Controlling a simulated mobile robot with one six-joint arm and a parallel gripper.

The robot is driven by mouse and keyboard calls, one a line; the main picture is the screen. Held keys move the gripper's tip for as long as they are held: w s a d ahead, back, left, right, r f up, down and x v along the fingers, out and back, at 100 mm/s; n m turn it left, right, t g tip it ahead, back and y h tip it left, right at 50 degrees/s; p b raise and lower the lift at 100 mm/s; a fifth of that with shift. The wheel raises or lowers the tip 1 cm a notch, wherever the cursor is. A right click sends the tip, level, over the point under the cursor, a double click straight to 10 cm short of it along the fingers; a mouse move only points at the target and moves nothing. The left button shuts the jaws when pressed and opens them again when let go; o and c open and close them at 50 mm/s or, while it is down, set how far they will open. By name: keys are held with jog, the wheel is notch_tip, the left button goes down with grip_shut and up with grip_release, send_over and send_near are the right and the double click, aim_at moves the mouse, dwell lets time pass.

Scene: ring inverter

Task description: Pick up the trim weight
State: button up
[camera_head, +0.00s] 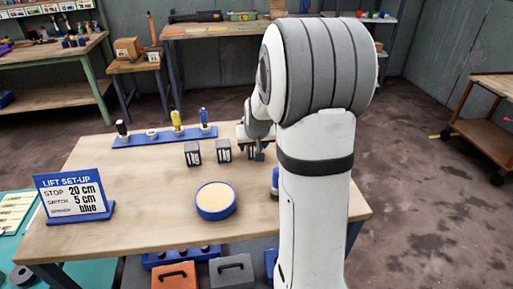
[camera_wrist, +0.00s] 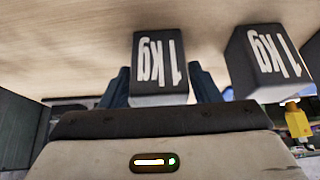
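Three small dark weights stand in a row on the wooden table (camera_head: 140,215): a left one (camera_head: 192,154), a middle one (camera_head: 224,151) and a right one (camera_head: 251,154) partly hidden by my gripper (camera_head: 256,146). In the wrist view, a dark block marked "1kg" (camera_wrist: 160,68) lies between the two blue-grey fingers of my gripper (camera_wrist: 160,88). The fingers flank it closely; whether they press on it is unclear. A second "1kg" block (camera_wrist: 268,62) stands to the right, outside the fingers. I cannot tell which weight is the trim weight.
A blue rack (camera_head: 165,137) with several upright tools stands behind the weights. A round blue-rimmed pad (camera_head: 215,200) lies in front of them. A "LIFT SET-UP" sign (camera_head: 73,196) stands at left. A small blue object (camera_head: 274,181) is beside my arm. The table's left middle is clear.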

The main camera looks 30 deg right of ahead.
grip_shut()
dwell(0.4)
jog(key=shift+r, duration=0.1)
